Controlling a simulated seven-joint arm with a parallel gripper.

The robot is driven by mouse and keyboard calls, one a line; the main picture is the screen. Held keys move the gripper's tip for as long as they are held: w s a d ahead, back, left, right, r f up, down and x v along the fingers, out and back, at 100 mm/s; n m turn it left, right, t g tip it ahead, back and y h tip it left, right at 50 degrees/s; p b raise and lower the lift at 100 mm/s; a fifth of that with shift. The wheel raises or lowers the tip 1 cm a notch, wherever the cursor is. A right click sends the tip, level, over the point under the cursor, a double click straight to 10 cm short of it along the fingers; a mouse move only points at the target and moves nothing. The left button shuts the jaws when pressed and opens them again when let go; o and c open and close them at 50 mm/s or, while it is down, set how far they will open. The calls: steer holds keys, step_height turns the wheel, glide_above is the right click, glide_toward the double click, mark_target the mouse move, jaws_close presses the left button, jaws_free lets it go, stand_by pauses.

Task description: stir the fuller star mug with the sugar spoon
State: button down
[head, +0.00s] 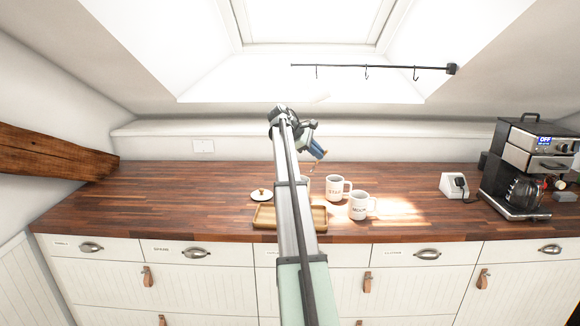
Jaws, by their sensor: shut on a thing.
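A white mug (336,189) with lettering that looks like STAR stands right of my arm. A white mug (359,207) that looks marked MOON stands in front of it and to its right. A third white mug (305,184) is mostly hidden behind my arm, so its label is unseen. I cannot see how full any mug is. My gripper (318,154) is above and behind the mugs, tilted down. It is shut on a thin spoon (312,169), which hangs below the jaws near the partly hidden mug. Whether its tip is inside that mug is unclear.
A wooden tray (264,218) lies at the counter's front, partly behind my arm. A white lid with a knob (262,194) is behind it. A hook rail (372,67) hangs above. The left counter is clear.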

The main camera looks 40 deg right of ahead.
steer(key=s+d+r+g, duration=0.1)
steer(key=s+d+r, duration=0.25)
steer(key=d, duration=0.35)
steer(key=shift+s+a+f, duration=0.75)
steer(key=shift+s+f, duration=1.8)
steer(key=shift+s, duration=0.8)
glide_above(338, 189)
steer(key=a, duration=0.2)
steer(key=shift+f, duration=4.25)
steer(key=shift+s+f+h, duration=0.1)
steer(key=shift+f+h, duration=0.1)
steer(key=shift+h, duration=0.2)
steer(key=shift+f, duration=0.35)
steer(key=shift+s+r, duration=0.1)
steer(key=shift+r, duration=0.1)
